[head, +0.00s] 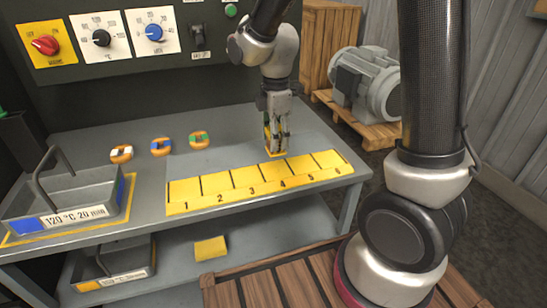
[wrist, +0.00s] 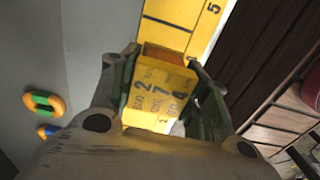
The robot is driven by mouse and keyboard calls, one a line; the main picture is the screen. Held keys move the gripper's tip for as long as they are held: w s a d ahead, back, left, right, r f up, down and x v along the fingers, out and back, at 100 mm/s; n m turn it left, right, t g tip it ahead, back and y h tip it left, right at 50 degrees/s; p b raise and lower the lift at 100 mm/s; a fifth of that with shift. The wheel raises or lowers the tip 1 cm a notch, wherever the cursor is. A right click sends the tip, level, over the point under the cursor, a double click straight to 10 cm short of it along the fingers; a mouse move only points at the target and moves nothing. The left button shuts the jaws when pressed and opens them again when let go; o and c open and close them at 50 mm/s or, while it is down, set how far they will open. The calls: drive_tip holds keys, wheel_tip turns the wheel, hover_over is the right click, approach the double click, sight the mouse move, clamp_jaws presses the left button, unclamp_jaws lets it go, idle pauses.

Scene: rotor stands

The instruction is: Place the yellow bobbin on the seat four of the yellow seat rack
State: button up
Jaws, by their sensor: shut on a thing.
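My gripper (head: 277,141) is shut on a yellow block-like piece with dark printed figures, taken as the yellow bobbin (wrist: 158,88); its lower end shows in the head view between the fingers. The fingers (wrist: 162,62) clasp it from both sides. The yellow seat rack (head: 240,187) lies along the front of the bench, with flat sections numbered 1 to 6. The held piece is at the back edge of the rack, near seat four (head: 279,172). I cannot tell whether it touches the rack or hangs just above it. The wrist view shows the rack's number 5 beyond it.
Three orange rings with white (head: 121,154), blue (head: 161,147) and green (head: 199,139) marks lie at the bench's back left. A grey handled tray (head: 75,205) stands at the left. A yellow block (head: 210,248) lies on the lower shelf. A control panel stands behind.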

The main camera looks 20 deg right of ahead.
wheel_tip(320, 180, down, 6)
drive_tip(key=shift+f, duration=0.25)
drive_tip(key=shift+f, duration=0.15)
drive_tip(key=o, duration=1.2)
